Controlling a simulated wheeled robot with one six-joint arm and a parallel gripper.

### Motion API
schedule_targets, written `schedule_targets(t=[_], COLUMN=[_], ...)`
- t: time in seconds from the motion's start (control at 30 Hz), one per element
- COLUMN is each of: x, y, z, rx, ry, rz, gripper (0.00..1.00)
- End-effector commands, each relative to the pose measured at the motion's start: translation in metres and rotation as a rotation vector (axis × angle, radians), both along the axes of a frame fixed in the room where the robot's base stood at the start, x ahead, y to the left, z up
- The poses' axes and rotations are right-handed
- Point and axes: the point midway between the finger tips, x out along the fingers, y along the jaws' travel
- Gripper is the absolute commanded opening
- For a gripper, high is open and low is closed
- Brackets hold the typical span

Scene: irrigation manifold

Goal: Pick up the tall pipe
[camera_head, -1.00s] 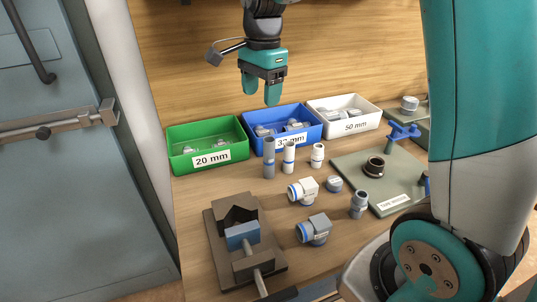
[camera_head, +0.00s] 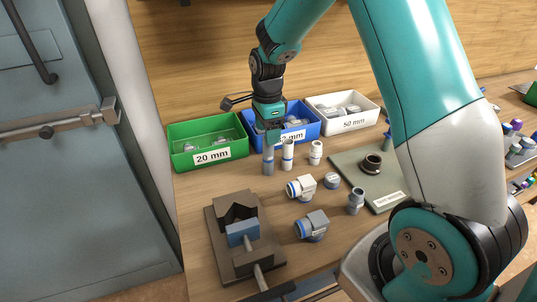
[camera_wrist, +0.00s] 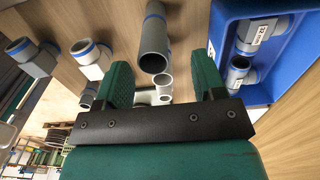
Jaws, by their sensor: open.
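The tall pipe (camera_head: 268,161) is a grey tube with a blue band, standing upright on the bench in front of the blue bin. In the wrist view the tall pipe (camera_wrist: 154,38) shows its open top end towards me, between the lines of the two fingers. My gripper (camera_head: 269,138) is open and empty, pointing down at the pipe's top in the head view. Its green fingers (camera_wrist: 161,62) are spread apart in the wrist view. I cannot tell whether the fingertips are just above the rim or beside it; neither is clearly touching it.
Two shorter white pipes (camera_head: 288,156) (camera_head: 316,153) stand close to the right. The blue bin (camera_head: 312,130) is just behind, between the green bin (camera_head: 205,128) and the white bin (camera_head: 352,124). A vise (camera_head: 243,235) and elbow fittings (camera_head: 301,187) are nearer.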

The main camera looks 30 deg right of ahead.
Motion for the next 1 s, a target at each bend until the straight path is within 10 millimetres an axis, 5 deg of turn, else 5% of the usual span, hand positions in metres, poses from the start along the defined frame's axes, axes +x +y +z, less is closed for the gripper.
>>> schedule_targets(t=[0.3, 0.57, 0.8, 1.0], x=[-0.007, -0.007, -0.007, -0.007], y=[0.002, 0.002, 0.002, 0.002], z=[-0.043, -0.048, -0.048, -0.047], rx=[0.001, 0.0, 0.0, 0.0], ry=[0.004, 0.002, 0.002, 0.002], rz=[0.0, 0.0, 0.0, 0.0], gripper=[0.63, 0.63, 0.13, 0.09])
